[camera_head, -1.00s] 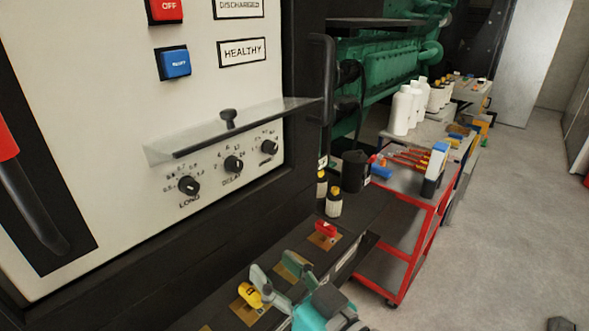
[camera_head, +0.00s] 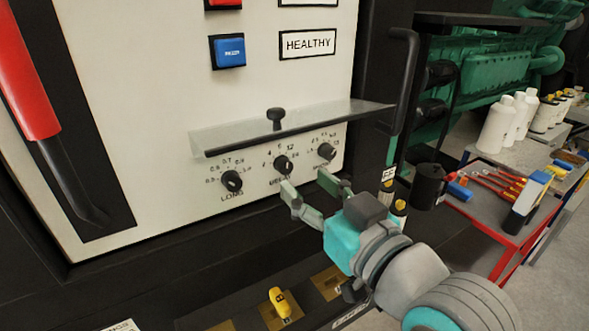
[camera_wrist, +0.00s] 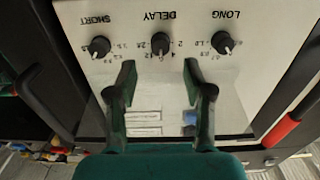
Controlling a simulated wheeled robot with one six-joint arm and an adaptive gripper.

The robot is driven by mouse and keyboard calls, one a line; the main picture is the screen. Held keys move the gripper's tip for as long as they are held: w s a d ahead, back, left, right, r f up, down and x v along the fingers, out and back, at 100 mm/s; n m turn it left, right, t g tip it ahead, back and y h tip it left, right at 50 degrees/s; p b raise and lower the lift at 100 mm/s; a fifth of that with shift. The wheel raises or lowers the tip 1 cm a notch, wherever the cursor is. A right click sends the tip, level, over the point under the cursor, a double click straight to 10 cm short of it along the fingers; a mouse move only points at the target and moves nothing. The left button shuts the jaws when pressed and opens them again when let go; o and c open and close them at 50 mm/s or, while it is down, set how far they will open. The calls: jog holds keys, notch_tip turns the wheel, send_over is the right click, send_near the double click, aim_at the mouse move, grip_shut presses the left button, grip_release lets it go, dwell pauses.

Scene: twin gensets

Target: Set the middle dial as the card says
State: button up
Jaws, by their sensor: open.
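The middle dial (camera_head: 283,164), a black knob marked DELAY, sits on the pale panel between the LONG dial (camera_head: 232,181) and the right dial (camera_head: 326,151). In the wrist view the middle dial (camera_wrist: 160,44) shows upside down, with a pale pointer mark. My gripper (camera_head: 306,183) is open and empty, just below and in front of the middle dial. Its fingers (camera_wrist: 159,68) are spread to either side of the dial's line and appear apart from it. A clear flap (camera_head: 320,127) with a black knob sticks out above the dials. No readable setting card is in view.
A blue button (camera_head: 230,52) and a HEALTHY label (camera_head: 307,43) are above the flap. A red-gripped lever (camera_head: 25,85) is at left, a black handle (camera_head: 402,75) at right. A red cart (camera_head: 490,215) stands right.

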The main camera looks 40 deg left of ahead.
aim_at(287, 167)
jog(key=shift+x, duration=2.7)
jog(key=shift+c, duration=0.2)
grip_shut()
